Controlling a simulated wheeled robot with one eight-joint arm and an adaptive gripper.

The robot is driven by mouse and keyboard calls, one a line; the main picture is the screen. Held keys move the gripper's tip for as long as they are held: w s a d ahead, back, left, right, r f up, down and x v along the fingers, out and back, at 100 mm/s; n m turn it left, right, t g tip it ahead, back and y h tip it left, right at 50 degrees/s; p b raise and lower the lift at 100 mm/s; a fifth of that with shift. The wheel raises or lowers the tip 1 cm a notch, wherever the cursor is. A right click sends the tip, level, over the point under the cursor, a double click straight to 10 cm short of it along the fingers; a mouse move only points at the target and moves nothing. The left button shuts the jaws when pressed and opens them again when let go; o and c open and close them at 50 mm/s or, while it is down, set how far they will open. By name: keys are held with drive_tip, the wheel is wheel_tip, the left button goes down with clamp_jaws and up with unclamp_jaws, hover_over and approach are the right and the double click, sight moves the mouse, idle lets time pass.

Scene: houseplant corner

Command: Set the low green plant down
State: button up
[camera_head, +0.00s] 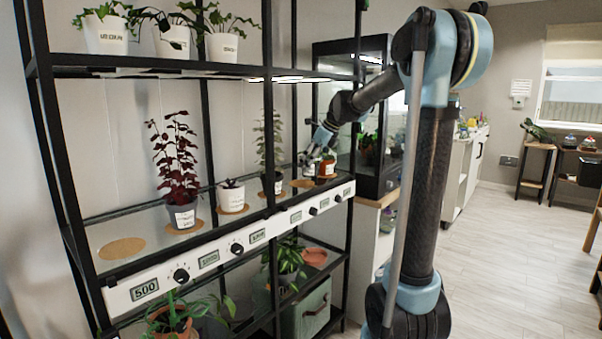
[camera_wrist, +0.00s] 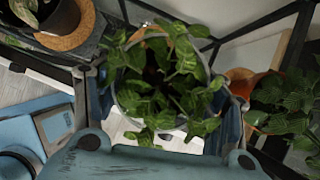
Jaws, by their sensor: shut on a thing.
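The leafy green plant (camera_wrist: 170,75) fills the middle of the wrist view, seen from above, its leaves spilling over a round pot rim. My gripper (camera_wrist: 163,105) is shut on its pot, with one finger on each side. In the head view my gripper (camera_head: 319,160) is at the right end of the middle shelf. An orange-brown thing with a pale label (camera_head: 327,168) shows beside it; I cannot tell whether this is the held pot. The pot's underside is hidden, so contact with a surface cannot be told.
The middle shelf holds a red-leaved plant (camera_head: 175,165), a small white pot (camera_head: 232,197) and round cork mats, one bare (camera_head: 122,248). A terracotta saucer (camera_head: 315,257) lies on the lower shelf beside another plant (camera_head: 288,258). Black shelf posts (camera_head: 355,130) stand close to my gripper.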

drive_tip(key=a, duration=0.1)
drive_tip(key=w+a, duration=0.1)
drive_tip(key=a, duration=0.1)
drive_tip(key=shift+w+a, duration=0.25)
drive_tip(key=shift+w, duration=0.1)
drive_tip(key=shift+f, duration=1.8)
drive_tip(key=o, duration=1.2)
